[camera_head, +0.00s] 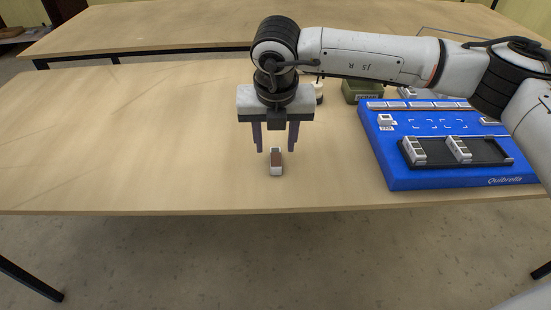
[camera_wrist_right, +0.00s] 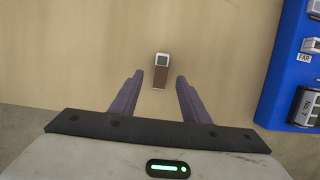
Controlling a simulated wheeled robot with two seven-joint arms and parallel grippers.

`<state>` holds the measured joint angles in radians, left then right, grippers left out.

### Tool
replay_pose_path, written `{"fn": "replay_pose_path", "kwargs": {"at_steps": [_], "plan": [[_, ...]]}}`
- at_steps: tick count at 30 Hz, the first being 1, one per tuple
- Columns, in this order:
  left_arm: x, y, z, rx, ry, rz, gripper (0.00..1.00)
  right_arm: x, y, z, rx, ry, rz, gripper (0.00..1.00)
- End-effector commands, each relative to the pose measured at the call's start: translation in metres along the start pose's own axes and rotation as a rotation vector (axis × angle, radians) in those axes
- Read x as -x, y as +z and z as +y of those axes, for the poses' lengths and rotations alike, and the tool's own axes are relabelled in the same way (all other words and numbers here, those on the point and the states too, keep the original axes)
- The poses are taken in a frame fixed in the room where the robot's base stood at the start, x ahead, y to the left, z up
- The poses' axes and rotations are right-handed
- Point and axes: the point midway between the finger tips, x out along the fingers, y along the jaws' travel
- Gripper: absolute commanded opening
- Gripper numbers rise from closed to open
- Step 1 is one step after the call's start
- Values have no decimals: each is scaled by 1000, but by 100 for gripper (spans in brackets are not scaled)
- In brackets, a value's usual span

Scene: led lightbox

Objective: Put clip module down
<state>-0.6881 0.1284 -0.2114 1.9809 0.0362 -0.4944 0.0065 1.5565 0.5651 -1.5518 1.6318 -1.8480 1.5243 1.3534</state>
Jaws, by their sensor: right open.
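The clip module (camera_head: 276,161), a small white block with a brown face, rests on the wooden table (camera_head: 150,140). It also shows in the right wrist view (camera_wrist_right: 161,71), lying just beyond the fingertips and roughly centred between them. My right gripper (camera_head: 277,150) points down at the table with its two purple fingers apart and nothing between them. The same gripper (camera_wrist_right: 157,80) is open in the wrist view, on either side of the line to the module. My left gripper is not in view.
A blue board (camera_head: 400,178) with a black tray (camera_head: 478,157) holding white modules (camera_head: 414,150) stands to the right.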

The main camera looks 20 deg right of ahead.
Motion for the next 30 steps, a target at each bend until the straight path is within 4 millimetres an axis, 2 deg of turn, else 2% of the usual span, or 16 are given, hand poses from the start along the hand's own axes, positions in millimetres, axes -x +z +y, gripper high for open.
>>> {"fn": "replay_pose_path", "kwargs": {"at_steps": [10,19,27,30], "plan": [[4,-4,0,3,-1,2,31,-45,-2,-2,1,0,2,42],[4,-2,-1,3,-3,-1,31,-52,-2,-2,2,1,2,42],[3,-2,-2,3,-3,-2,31,-51,-2,-2,1,2,1,0],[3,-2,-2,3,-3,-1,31,-51,-2,-2,1,2,1,0]]}}
